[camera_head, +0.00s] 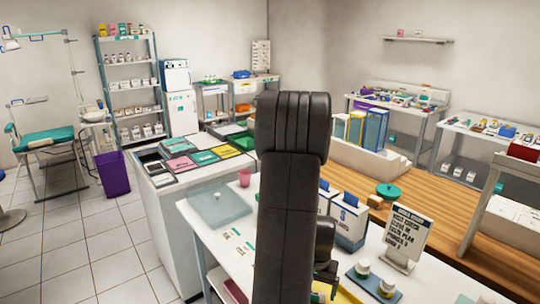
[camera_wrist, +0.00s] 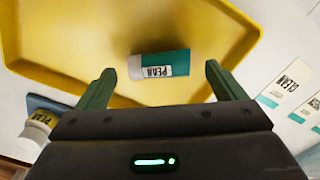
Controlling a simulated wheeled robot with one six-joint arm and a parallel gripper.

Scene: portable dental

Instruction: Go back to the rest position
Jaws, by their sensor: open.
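My gripper (camera_wrist: 156,88) is open in the wrist view, its two green fingers spread apart with nothing between the tips. Beyond the fingertips, a white and teal tube (camera_wrist: 160,65) with a label lies on its side in a yellow tray (camera_wrist: 70,40). The tube is apart from both fingers. In the head view my dark arm stands upright across the middle and hides part of the counter. A bit of the yellow tray (camera_head: 349,297) shows at the bottom edge; the gripper's fingers cannot be made out there.
A jar (camera_wrist: 38,127) stands beside the tray, and printed cards (camera_wrist: 290,85) lie on its other side. In the head view, a sign (camera_head: 402,235), blue-white boxes (camera_head: 348,220) and a pink cup (camera_head: 244,178) stand near my arm. Open floor (camera_head: 100,240) lies left.

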